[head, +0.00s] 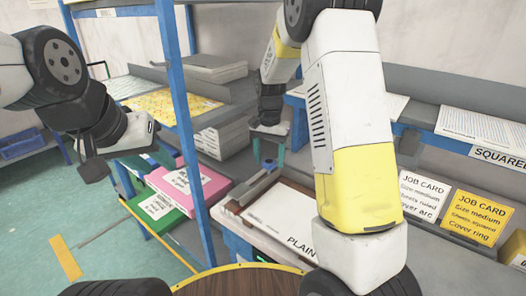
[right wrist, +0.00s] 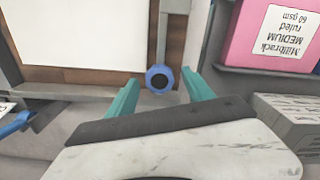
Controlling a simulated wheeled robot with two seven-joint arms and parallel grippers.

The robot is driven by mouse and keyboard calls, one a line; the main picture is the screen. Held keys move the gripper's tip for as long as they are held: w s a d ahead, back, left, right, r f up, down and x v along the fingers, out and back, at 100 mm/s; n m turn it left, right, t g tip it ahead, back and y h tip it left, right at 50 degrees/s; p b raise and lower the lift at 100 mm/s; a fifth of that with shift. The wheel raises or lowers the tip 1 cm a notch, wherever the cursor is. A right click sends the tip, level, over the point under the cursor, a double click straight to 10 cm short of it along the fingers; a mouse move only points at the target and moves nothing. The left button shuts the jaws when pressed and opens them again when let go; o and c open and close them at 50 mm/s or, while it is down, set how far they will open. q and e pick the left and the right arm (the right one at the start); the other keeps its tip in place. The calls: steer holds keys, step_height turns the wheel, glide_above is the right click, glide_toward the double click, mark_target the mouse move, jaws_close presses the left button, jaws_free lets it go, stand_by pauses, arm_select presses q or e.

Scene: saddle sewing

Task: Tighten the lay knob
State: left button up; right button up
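The lay knob (right wrist: 159,78) is a round blue knob with a dark centre, in the middle of the right wrist view. It sits at the edge of the wooden board beside the white sheet. My right gripper (right wrist: 153,92) has its two teal fingers apart, one on each side of the knob, with visible gaps between.
A white stack marked PLAIN (head: 280,218) lies on the bench. Pink (head: 188,186) and green (head: 152,212) packs lie on a shelf left of it, behind a blue post (head: 180,90).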

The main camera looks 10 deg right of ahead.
mark_target(270, 161)
step_height(270, 161, up, 8)
steer(key=shift+f, duration=0.2)
steer(key=shift+r, duration=0.15)
stand_by(0.4)
steer(key=shift+s+r, duration=0.1)
steer(key=shift+r, duration=0.05)
steer(key=s+d+r+n+t+y, duration=0.1)
steer(key=s+r+n+t, duration=0.2)
steer(key=s, duration=0.9)
steer(key=s+d+r+n+t+y, duration=0.1)
steer(key=s+r+n+t, duration=0.2)
steer(key=s, duration=1)
step_height(270, 161, up, 4)
steer(key=shift+d+f, duration=0.25)
steer(key=shift+d, duration=0.15)
